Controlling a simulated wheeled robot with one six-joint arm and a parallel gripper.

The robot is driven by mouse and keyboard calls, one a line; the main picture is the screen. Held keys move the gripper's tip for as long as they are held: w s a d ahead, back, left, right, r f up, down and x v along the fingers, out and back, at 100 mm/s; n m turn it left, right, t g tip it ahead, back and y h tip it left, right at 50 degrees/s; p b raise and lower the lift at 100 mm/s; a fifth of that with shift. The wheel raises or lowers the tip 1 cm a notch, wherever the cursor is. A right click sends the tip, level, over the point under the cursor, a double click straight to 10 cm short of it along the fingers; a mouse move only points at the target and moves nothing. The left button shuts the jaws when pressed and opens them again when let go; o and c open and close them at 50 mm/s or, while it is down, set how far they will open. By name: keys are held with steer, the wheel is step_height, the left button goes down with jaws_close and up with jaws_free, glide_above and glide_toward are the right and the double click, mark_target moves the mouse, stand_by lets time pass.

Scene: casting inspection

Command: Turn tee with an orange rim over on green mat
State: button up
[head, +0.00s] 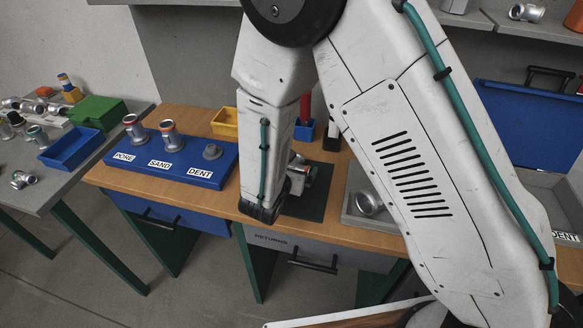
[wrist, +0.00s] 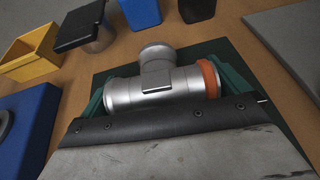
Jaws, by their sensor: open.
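The silver tee with an orange rim (wrist: 150,88) lies on the green mat (wrist: 226,50) in the wrist view. Its orange rim (wrist: 209,78) faces right, and its branch points away from me. My gripper (wrist: 165,90) is open, with one teal finger by each end of the tee's run. I cannot tell whether the fingers touch it. In the head view the tee (head: 310,172) shows partly behind my arm, on the mat (head: 311,204); my fingers are hidden there.
A blue rack (head: 172,168) labelled PORE, SAND and DENT holds parts on the left. A yellow bin (head: 225,122) and a blue cup (head: 304,131) stand behind the mat. A grey tray (head: 352,212) with a metal part is close on the right.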

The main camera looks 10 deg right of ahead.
steer(key=c, duration=1.1)
steer(key=shift+r, duration=0.2)
step_height(320, 180, up, 10)
steer(key=shift+f, duration=0.1)
